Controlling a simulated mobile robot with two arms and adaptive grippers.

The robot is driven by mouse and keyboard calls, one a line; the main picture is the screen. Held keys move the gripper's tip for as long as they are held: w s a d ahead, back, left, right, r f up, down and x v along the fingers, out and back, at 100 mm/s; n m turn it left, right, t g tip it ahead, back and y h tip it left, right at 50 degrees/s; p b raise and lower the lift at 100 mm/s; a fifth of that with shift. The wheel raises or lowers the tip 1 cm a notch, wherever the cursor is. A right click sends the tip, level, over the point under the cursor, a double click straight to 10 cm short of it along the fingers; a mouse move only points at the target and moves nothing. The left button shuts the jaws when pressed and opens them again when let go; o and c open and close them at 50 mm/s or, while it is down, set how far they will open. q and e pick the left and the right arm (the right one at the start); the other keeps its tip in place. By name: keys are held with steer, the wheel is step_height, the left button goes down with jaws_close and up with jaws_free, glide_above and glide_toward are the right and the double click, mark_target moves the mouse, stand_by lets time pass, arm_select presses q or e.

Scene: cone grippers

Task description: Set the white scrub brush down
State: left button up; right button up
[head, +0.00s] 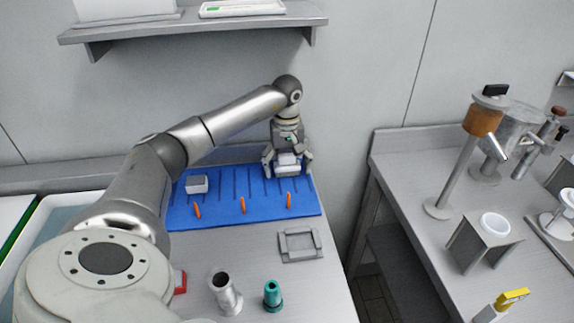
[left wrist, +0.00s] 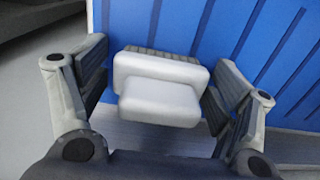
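The white scrub brush (left wrist: 160,85) has a stepped white body with dark grey bristles on its far side, facing the mat. In the head view the brush (head: 289,160) is at the back right of the blue mat (head: 228,212). My left gripper (head: 288,166) points down with one finger on each side of the brush. In the left wrist view the fingers (left wrist: 160,75) look spread, with a narrow gap at the brush's left side; contact at the right is unclear. Whether the bristles touch the mat is hard to tell. My right gripper is not in view.
A grey-topped white block (head: 197,185) is at the mat's left. Several orange pegs (head: 243,205) line its front. A grey square frame (head: 300,244), a metal tube (head: 225,292) and a teal bottle (head: 272,296) stand nearer. A shelf (head: 190,28) hangs above.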

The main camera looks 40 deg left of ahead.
mark_target(287, 154)
arm_select(q)
step_height(287, 154, up, 8)
steer(key=shift+f+b, duration=0.1)
steer(key=shift+b, duration=0.3)
stand_by(0.3)
steer(key=shift+s, duration=0.1)
